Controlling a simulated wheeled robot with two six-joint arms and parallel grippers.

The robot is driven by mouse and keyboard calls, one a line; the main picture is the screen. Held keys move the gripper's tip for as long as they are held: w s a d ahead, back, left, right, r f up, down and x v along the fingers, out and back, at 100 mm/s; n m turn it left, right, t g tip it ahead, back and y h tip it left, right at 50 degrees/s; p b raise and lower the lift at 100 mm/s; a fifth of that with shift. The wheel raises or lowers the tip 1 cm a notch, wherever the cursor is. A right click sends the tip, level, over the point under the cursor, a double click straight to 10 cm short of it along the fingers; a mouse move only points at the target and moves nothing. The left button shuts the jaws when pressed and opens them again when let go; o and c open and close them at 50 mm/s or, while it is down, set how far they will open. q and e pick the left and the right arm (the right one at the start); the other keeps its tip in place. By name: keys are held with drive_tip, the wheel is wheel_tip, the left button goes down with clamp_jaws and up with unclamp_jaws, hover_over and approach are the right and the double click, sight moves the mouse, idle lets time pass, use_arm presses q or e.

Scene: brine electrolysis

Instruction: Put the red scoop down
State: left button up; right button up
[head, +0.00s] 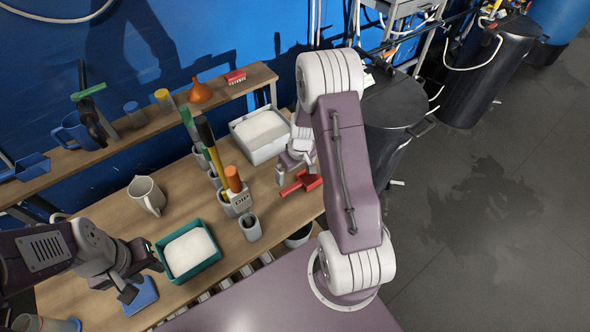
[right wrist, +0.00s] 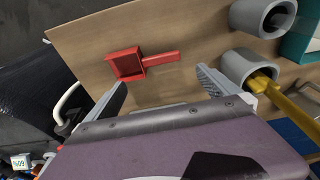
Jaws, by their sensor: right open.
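The red scoop (head: 301,184) lies on the wooden table near its right edge. In the right wrist view the red scoop (right wrist: 127,64) lies flat on the wood, its handle pointing right. My right gripper (head: 287,169) is just beside and above the scoop in the head view, partly hidden by my arm. In the right wrist view my right gripper (right wrist: 163,80) has its fingers spread wide, with nothing between them, and the scoop lies beyond the fingertips.
A white tray (head: 240,130) with white powder stands behind the scoop. Grey holders (head: 250,228) with upright tools stand left of it. A teal tray (head: 212,262) and a pitcher (head: 148,195) are further left. Black bins (head: 395,103) stand beyond the table's right edge.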

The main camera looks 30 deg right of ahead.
drive_tip(key=s+a+r+m, duration=0.1)
drive_tip(key=s+a+r, duration=1.05)
drive_tip(key=s, duration=0.25)
drive_tip(key=shift+g, duration=0.3)
drive_tip(key=f+b, duration=0.4)
drive_tip(key=shift+w+d+f+b, duration=0.15)
drive_tip(key=shift+w+d+b, duration=0.1)
drive_tip(key=shift+w+b, duration=0.15)
